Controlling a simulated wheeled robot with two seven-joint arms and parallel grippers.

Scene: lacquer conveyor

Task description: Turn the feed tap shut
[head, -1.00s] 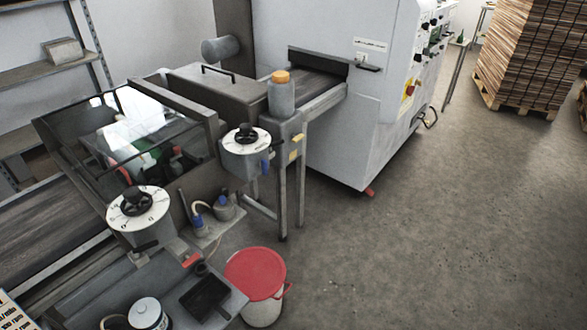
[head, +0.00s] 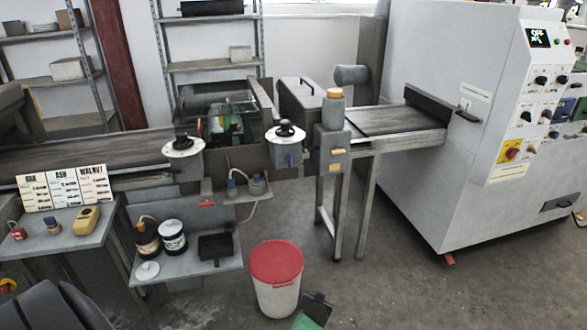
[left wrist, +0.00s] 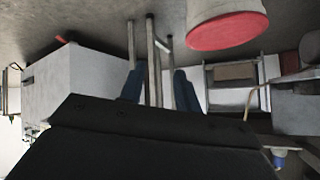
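I cannot tell for sure which fitting is the feed tap. A thin hose (head: 250,212) hangs by the shelf. My left gripper (left wrist: 160,88) shows in the left wrist view, its two blue fingers apart with nothing between them. Neither gripper shows in the head view.
A red-lidded bucket (head: 276,262) stands on the floor before the coater. A lower shelf (head: 190,266) holds cans and a black tray. A side table (head: 70,235) with cards is at left. The large white machine (head: 440,130) is at right.

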